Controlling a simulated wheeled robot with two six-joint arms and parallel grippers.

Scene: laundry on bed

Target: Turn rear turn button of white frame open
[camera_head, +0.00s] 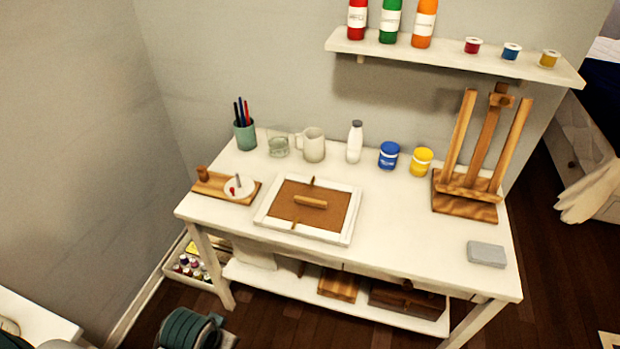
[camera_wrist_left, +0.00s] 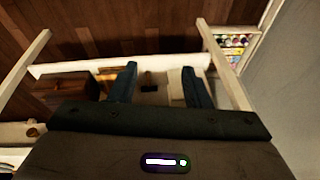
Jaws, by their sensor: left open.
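The white frame (camera_head: 347,213) lies flat on the white table, with a brown backing board (camera_head: 285,203) inside it. A wooden bar (camera_head: 311,202) sits across the middle of the board. The rear turn button (camera_head: 312,182) is a small wooden piece at the far edge, seemingly lying across the board's edge toward the frame. The front turn button (camera_head: 294,224) is a similar piece at the near edge. My left gripper shows in the left wrist view (camera_wrist_left: 158,70) with dark blue fingers apart and empty, away from the frame. My right gripper is not in view.
A wooden board with a white dish (camera_head: 240,187) lies left of the frame. A cup of pens (camera_head: 245,137), glass, jug, bottle and paint jars line the back. An easel (camera_head: 465,205) and grey block (camera_head: 486,254) stand right. Table space right of the frame is clear.

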